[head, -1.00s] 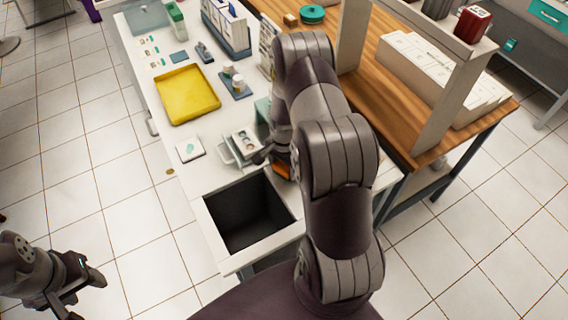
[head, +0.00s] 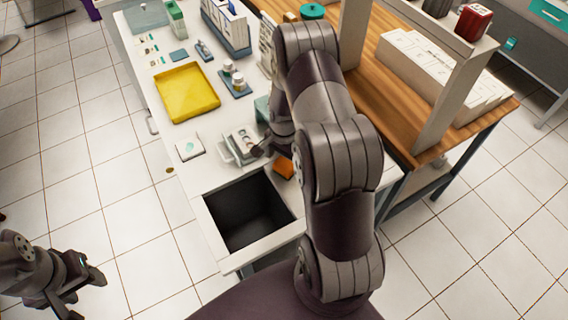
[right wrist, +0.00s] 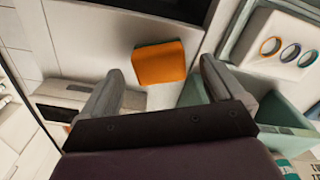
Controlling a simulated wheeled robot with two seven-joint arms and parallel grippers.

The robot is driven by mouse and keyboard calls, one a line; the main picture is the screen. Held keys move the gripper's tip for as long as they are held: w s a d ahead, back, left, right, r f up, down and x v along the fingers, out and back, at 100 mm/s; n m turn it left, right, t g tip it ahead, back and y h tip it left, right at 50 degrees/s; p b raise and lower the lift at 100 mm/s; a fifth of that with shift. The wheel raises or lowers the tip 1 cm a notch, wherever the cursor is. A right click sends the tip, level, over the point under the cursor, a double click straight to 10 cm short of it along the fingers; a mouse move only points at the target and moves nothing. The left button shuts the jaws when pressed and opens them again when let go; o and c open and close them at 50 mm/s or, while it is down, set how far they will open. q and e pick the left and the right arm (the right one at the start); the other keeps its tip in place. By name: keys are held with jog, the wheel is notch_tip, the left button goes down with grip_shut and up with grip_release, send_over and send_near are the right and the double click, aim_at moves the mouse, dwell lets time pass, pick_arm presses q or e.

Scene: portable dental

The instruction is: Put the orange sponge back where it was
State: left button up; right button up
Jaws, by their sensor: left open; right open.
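The orange sponge (head: 284,167) lies on the white counter just right of the dark sink basin, partly hidden by my right arm. In the right wrist view the sponge (right wrist: 160,62) lies beyond and between the two fingertips, touching neither, and shows a thin teal edge. My right gripper (right wrist: 158,80) is open and empty; in the head view it is near the small tray beside the sponge, mostly covered by the arm. My left gripper (head: 82,296) is open and empty over the floor at the lower left, away from the counter.
The dark sink basin (head: 248,214) opens in the counter's near end. A small tray with round items (head: 241,143) and a white square card (head: 189,147) stand behind it. A yellow tray (head: 187,92) lies farther back. A wooden bench (head: 401,148) with a white shelf is at right.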

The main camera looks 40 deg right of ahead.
aim_at(283, 165)
notch_tip(283, 165, up, 10)
jog(key=f, duration=0.1)
jog(key=s+a+r+n, duration=0.3)
jog(key=s+a+n, duration=0.2)
jog(key=a+n, duration=0.2)
jog(key=s+a+r+n+t, duration=0.1)
jog(key=s+a+r+n, duration=0.3)
jog(key=s+a+n, duration=0.2)
jog(key=a+n, duration=0.2)
jog(key=shift+a+r+b, duration=0.2)
jog(key=shift+a+b, duration=0.1)
jog(key=shift+b, duration=0.1)
